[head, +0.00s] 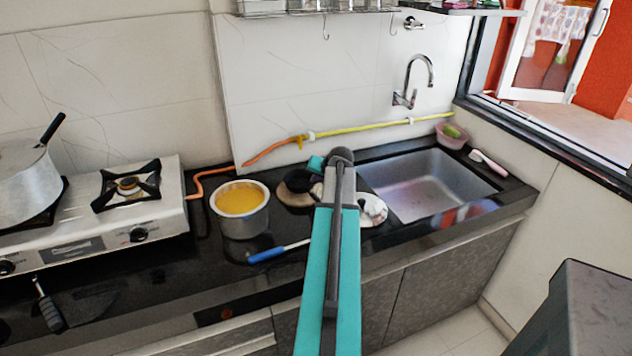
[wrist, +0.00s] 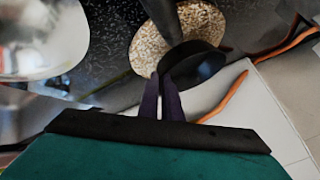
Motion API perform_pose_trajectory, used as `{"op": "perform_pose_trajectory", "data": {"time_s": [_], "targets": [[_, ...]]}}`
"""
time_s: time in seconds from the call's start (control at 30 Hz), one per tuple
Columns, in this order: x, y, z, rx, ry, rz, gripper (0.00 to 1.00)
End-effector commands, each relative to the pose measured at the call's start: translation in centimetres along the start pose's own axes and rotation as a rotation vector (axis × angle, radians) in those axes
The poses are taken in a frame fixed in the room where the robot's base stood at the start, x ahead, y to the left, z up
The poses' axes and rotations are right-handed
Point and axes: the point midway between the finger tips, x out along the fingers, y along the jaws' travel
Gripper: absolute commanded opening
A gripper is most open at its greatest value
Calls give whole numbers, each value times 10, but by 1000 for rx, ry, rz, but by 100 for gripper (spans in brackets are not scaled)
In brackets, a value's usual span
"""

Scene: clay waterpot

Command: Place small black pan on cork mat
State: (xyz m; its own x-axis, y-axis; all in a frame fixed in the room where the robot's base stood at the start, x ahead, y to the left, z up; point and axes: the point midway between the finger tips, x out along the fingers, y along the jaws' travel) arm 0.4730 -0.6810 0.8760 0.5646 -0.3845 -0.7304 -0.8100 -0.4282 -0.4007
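The small black pan (wrist: 203,68) is a dark round shape in the wrist view, overlapping the lower right edge of the round speckled cork mat (wrist: 145,48). A dark bar, seemingly its handle, crosses the mat. In the head view the pan (head: 297,180) shows over the back of the tan cork mat (head: 293,199), left of my arm. My gripper (wrist: 163,80) has its two dark fingers close together at the pan's edge, seemingly shut on its rim. The fingertips are partly lost against the dark pan. I cannot tell whether the pan rests flat on the mat.
A pot of yellow liquid (head: 240,208) stands left of the mat. A blue-handled utensil (head: 278,251) lies in front. A white item (head: 373,209) and the sink (head: 425,183) are to the right. The stove (head: 120,215) is left. A hose (head: 345,130) runs along the back wall.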

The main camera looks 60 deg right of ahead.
Motion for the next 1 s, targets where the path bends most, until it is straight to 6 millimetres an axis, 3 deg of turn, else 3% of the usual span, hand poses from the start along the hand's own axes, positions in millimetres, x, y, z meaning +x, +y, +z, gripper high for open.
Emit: {"op": "perform_pose_trajectory", "data": {"time_s": [0.7, 0.8, 1.0], "targets": [[12, 7, 9, 2, 2, -1, 0], [12, 8, 9, 1, 1, 1, 22], [12, 8, 9, 2, 1, 1, 24]]}}
